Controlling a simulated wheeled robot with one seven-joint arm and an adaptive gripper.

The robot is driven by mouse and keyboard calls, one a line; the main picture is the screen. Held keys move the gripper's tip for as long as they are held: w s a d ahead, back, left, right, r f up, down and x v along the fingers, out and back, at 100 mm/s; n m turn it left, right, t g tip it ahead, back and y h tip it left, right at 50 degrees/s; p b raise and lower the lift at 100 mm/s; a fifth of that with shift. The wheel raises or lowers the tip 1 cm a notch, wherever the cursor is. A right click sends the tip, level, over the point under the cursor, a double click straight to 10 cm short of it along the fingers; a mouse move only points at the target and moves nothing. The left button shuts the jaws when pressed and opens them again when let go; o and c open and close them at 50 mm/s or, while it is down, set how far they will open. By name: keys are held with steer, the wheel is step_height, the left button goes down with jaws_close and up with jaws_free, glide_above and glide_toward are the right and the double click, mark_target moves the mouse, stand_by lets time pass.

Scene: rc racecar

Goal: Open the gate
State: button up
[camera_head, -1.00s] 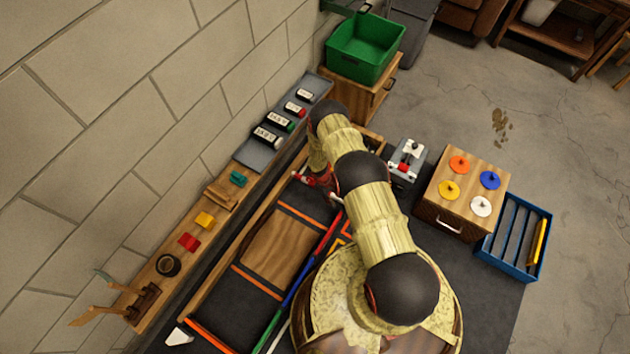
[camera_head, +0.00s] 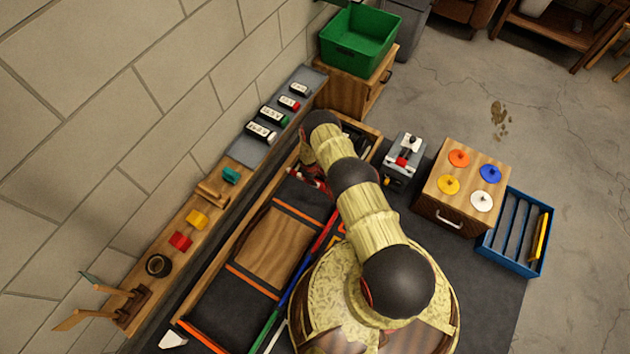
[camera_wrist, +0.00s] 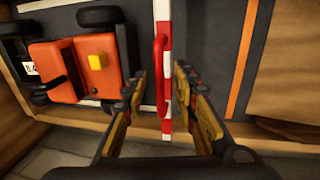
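The gate (camera_wrist: 166,22) is a thin red and white striped bar. It runs up the middle of the wrist view, with a red handle (camera_wrist: 160,75) on its side. My gripper (camera_wrist: 159,72) is open, one finger on each side of the handle. The left finger appears apart from the handle; contact on the right is unclear. An orange car (camera_wrist: 60,70) with black wheels and a yellow block on top sits left of the gate. In the head view my arm mostly hides the gripper and gate.
The dark track with a wooden panel (camera_head: 276,246) and orange stripes lies in a wooden-edged bed. A wall shelf (camera_head: 140,290) with coloured blocks runs along the left. A wooden box (camera_head: 455,205) with coloured discs and a blue rack (camera_head: 487,243) stand right.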

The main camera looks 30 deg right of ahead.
steer(key=shift+w+f, duration=0.1)
steer(key=shift+f, duration=0.35)
jaws_close()
stand_by(0.7)
